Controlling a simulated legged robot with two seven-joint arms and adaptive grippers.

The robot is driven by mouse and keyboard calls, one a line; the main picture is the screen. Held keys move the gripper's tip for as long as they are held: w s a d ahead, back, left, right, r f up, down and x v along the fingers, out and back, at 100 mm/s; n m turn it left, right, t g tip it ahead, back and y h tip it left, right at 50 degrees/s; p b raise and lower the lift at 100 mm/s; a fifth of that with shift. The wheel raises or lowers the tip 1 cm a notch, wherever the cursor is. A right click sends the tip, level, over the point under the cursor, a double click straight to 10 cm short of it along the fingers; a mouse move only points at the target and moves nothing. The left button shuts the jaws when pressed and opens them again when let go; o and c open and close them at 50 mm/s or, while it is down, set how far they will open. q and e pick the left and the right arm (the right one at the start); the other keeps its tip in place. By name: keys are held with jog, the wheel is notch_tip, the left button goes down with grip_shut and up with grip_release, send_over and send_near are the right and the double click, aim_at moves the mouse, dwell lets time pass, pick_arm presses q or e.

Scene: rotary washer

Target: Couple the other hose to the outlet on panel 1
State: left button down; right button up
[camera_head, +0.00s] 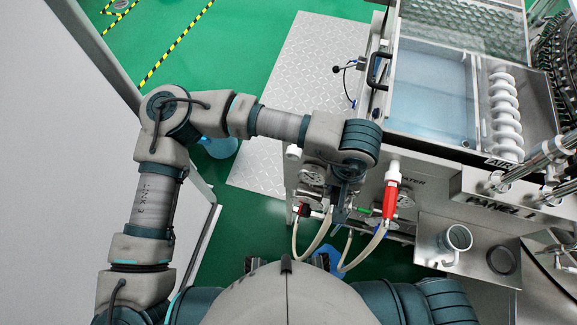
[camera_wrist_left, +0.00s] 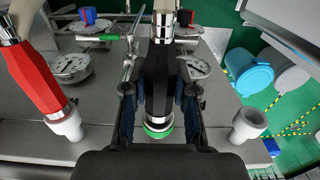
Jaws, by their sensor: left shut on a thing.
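My left gripper (camera_head: 343,203) is in front of the machine, below its top edge. In the left wrist view its two fingers (camera_wrist_left: 158,98) are shut around a black hose connector (camera_wrist_left: 158,62) with a green-ringed end (camera_wrist_left: 158,131). I cannot tell whether that end touches anything. A red hose connector (camera_head: 390,201) stands to the right of the gripper, at a white outlet (camera_head: 393,166); in the wrist view the red connector (camera_wrist_left: 36,76) is tilted and meets a white fitting (camera_wrist_left: 66,124). Another white outlet (camera_wrist_left: 247,123) is bare, also seen in the head view (camera_head: 293,152). My right gripper is out of view.
Pale hoses (camera_head: 308,245) loop below the connectors. Green floor is open at left.

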pick_arm(q)
jog(key=c, duration=0.8)
grip_release()
jog(key=shift+c, duration=0.2)
notch_tip(320, 180, up, 12)
